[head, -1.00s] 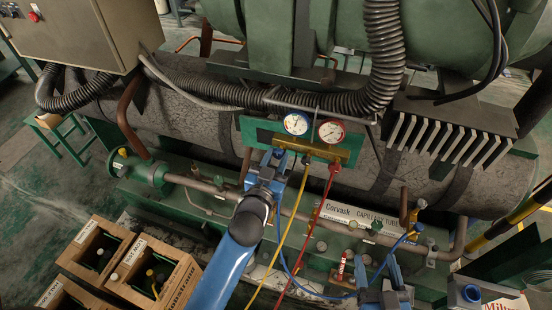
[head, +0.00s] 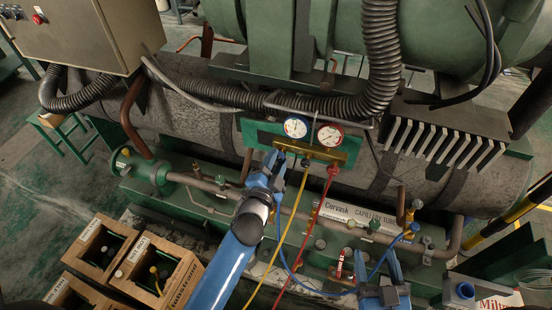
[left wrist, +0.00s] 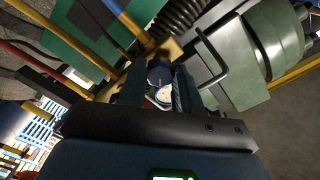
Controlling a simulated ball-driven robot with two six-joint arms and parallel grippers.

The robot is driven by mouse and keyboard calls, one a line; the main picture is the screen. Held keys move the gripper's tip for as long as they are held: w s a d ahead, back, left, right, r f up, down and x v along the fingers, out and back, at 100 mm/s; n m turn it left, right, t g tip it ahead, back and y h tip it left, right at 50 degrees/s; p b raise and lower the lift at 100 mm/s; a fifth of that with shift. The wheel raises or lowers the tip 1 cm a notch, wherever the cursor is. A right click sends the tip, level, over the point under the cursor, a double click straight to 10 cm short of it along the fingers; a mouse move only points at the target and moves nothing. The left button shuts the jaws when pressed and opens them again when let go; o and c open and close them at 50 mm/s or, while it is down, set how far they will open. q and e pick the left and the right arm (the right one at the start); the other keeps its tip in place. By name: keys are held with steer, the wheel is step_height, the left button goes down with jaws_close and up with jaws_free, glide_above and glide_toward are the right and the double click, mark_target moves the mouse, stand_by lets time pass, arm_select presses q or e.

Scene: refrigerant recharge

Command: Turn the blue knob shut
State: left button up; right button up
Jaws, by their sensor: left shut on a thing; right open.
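The gauge manifold (head: 325,152) is a brass block on a green plate, with a blue-rimmed gauge (head: 296,127) and a red-rimmed gauge (head: 331,135). My left gripper (head: 277,160) is at the left end of the brass block. In the left wrist view the round blue knob (left wrist: 160,75) sits between its two fingers, which are shut on it. In the head view the gripper mostly hides the knob. My right gripper (head: 378,268) is open at the lower right, away from the manifold.
Yellow (head: 294,216), red (head: 313,213) and blue hoses hang below the manifold, close to my left arm. Wooden crates (head: 170,275) with bottles stand at the lower left. A pipe with brass valves runs below the tank.

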arm_select(q)
steer(key=shift+m+p, duration=1.65)
steer(key=shift+m, duration=3.45)
steer(key=o, duration=1)
steer(key=shift+o, duration=0.2)
steer(key=b+v, duration=0.3)
steer(key=v, duration=0.7)
steer(key=shift+s, duration=0.4)
